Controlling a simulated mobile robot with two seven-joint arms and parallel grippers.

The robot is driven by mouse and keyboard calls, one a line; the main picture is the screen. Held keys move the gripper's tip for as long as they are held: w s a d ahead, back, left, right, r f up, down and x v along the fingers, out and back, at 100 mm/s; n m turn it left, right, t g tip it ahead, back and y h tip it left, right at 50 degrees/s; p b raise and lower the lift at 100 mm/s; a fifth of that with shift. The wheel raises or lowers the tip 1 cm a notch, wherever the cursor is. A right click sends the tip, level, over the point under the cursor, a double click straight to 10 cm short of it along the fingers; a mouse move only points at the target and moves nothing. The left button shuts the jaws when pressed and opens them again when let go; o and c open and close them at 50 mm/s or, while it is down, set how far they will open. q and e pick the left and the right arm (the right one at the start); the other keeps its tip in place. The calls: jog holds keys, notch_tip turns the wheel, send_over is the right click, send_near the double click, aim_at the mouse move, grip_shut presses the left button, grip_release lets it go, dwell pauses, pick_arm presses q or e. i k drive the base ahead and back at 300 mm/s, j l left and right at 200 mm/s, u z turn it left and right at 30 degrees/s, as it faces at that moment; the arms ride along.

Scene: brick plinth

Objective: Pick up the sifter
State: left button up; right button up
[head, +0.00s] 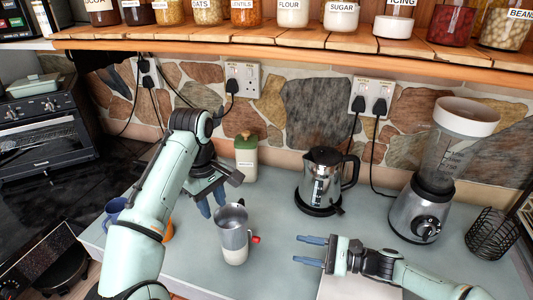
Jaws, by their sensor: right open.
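The sifter (233,236) is a metal cup with a pale lower part and a red knob on its right side. It stands upright on the grey-blue counter. My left gripper (212,205) points down just behind and to the left of the sifter's rim. Its two blue fingers look apart, with nothing visible between them. Whether they touch the sifter is hard to tell. My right gripper (310,250) is open and empty, to the right of the sifter and apart from it, its fingers pointing left.
A green-and-white canister (246,160) stands behind my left gripper. A kettle (324,180), a blender (432,180) and a black wire basket (491,235) stand to the right. A blue mug (115,210) and an orange item (168,232) are partly hidden by my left arm. A jar shelf (300,46) overhangs the back.

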aim_at(231, 220)
jog(key=k, duration=1)
